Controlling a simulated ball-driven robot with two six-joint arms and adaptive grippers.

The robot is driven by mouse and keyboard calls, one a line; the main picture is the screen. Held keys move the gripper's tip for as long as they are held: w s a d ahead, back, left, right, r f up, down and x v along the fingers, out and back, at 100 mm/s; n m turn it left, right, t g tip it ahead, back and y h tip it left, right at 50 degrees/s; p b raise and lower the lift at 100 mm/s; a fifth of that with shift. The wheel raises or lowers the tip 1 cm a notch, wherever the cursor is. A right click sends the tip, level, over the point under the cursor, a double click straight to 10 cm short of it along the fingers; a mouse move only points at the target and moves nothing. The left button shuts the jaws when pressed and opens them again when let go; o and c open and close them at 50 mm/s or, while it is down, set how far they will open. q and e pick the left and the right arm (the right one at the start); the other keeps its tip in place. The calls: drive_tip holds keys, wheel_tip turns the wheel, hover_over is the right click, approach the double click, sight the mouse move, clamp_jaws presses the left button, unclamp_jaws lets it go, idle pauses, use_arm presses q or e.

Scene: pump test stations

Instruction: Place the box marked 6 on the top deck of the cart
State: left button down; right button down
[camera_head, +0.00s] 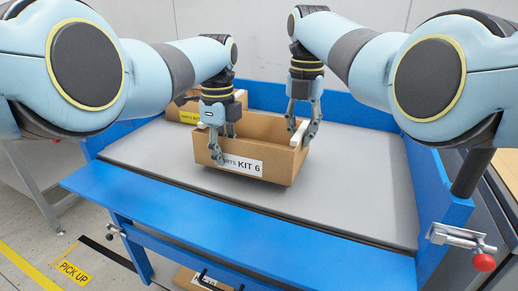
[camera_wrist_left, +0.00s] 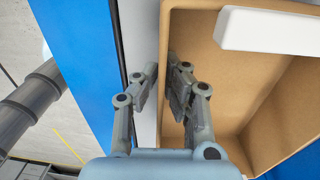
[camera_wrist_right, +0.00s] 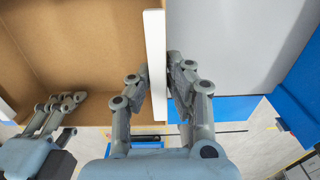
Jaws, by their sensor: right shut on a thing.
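The box marked KIT 6 (camera_head: 272,165) is an open cardboard box with white grips on its side walls. It is at the middle of the cart's grey top deck (camera_head: 345,200); whether its base touches the deck is hard to tell. My right gripper (camera_head: 302,135) is shut on the white grip (camera_wrist_right: 155,60) of its right wall. My left gripper (camera_head: 222,150) is at the front wall near the left corner. In the left wrist view its fingers (camera_wrist_left: 163,75) are apart, one outside and one inside the wall, with the left white grip (camera_wrist_left: 270,30) beside them.
Another cardboard box with a yellow label (camera_head: 188,117) stands behind on the left of the deck. Blue raised edges border the back and right. A box (camera_head: 195,281) sits on the lower level. A red-knobbed clamp (camera_head: 483,262) sticks out at right. The deck's right part is clear.

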use_arm(q)
drive_tip(key=shift+d+f+b, duration=0.1)
drive_tip(key=shift+f+b, duration=0.2)
drive_tip(key=shift+f, duration=0.4)
use_arm(e)
drive_tip(key=shift+a+f, duration=0.1)
drive_tip(key=shift+f, duration=0.55)
use_arm(q)
drive_tip(key=c, duration=1.9)
unclamp_jaws()
use_arm(e)
drive_tip(key=c, duration=1.7)
unclamp_jaws()
use_arm(q)
drive_tip(key=o, duration=0.4)
drive_tip(key=shift+r, duration=0.15)
use_arm(e)
drive_tip(key=o, duration=0.4)
drive_tip(key=shift+r, duration=0.1)
drive_tip(key=shift+r, duration=0.1)
use_arm(q)
drive_tip(key=r, duration=1.2)
drive_tip(key=shift+w, duration=0.35)
use_arm(e)
wheel_tip(320, 180, up, 12)
drive_tip(key=shift+w+f, duration=0.1)
